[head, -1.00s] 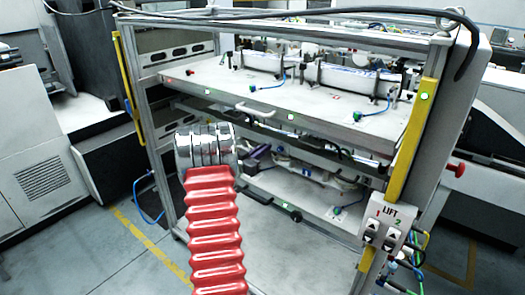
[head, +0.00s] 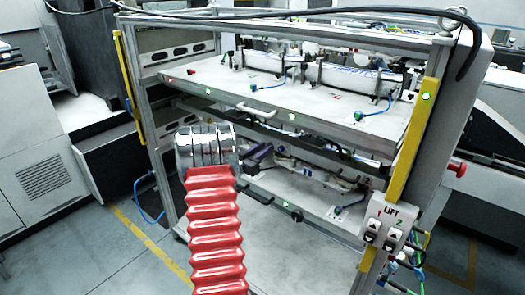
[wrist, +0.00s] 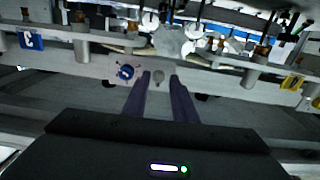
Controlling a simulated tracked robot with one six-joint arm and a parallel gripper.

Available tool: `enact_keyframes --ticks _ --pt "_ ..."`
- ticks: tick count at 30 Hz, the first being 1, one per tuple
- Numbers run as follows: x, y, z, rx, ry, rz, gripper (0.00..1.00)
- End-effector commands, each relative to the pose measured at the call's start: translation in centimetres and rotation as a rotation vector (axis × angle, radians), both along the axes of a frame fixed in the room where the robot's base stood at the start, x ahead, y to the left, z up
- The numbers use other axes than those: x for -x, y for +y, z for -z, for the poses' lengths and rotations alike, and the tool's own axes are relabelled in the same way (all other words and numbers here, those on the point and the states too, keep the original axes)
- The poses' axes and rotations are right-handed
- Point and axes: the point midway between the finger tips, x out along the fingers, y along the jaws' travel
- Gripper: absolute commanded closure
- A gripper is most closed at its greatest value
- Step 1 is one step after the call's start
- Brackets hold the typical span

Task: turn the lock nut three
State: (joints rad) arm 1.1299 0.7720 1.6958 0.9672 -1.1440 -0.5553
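In the wrist view, my gripper (wrist: 162,76) shows as two dark purple fingers, parted with a clear gap. A small round grey knob (wrist: 158,77) on the pale rail (wrist: 220,88) shows in this gap, nearer the left finger. I cannot tell whether either finger touches it. A blue round knob (wrist: 125,72) with small red marks is on the rail just left of the fingers. No number three is readable, so I cannot tell which part is lock nut three. In the head view, my red-sleeved arm reaches toward the rack, and the nut cannot be made out.
The rack (head: 400,140) holds an upper tray (head: 260,95) and lower levels beneath it. A lift control box (head: 390,222) is on its right post. In the wrist view, a blue tag (wrist: 30,40) and a yellow tag (wrist: 291,83) flank the rail. Floor at front left is clear.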

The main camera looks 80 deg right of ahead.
Motion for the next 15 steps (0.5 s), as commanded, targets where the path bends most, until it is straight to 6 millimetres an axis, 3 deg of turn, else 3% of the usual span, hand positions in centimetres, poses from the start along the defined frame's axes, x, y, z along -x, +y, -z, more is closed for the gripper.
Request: enact_keyframes --ticks 8,15 --pt "-0.9 2.0 0.0 0.000 0.001 -0.001 0.75" --pt "-2.6 5.7 0.0 -0.001 0.000 -0.003 0.75"
